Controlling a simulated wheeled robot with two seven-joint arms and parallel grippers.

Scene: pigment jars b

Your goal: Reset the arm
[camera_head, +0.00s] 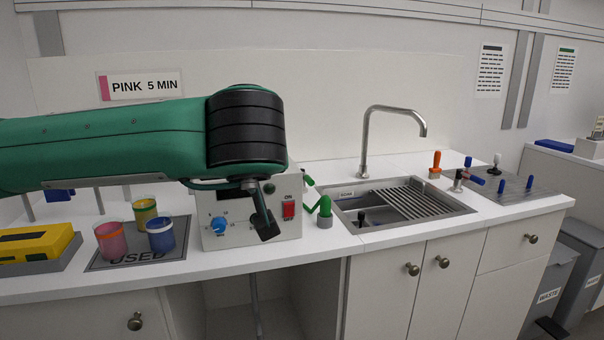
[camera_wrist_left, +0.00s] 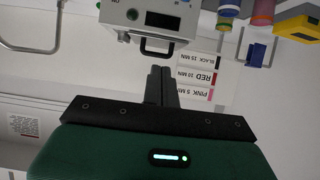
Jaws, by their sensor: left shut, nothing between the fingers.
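My left arm reaches in from the left in the head view, with its gripper (camera_head: 264,222) pointing down in front of the control box (camera_head: 250,228). In the left wrist view the two dark fingers (camera_wrist_left: 160,86) are together and empty, below the box's black handle (camera_wrist_left: 157,47) in that picture. Whether they touch the box cannot be told. A pink jar (camera_head: 111,242), a yellow-green jar (camera_head: 145,212) and a blue jar (camera_head: 160,236) stand on the USED mat (camera_head: 130,264), left of the box. My right gripper is not in view.
A sink (camera_head: 458,210) with a tall faucet (camera_head: 364,140) is right of the box. A green fitting (camera_head: 325,209) stands beside the box. A yellow block (camera_head: 35,243) sits at far left. Small valves (camera_head: 435,162) stand behind the sink.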

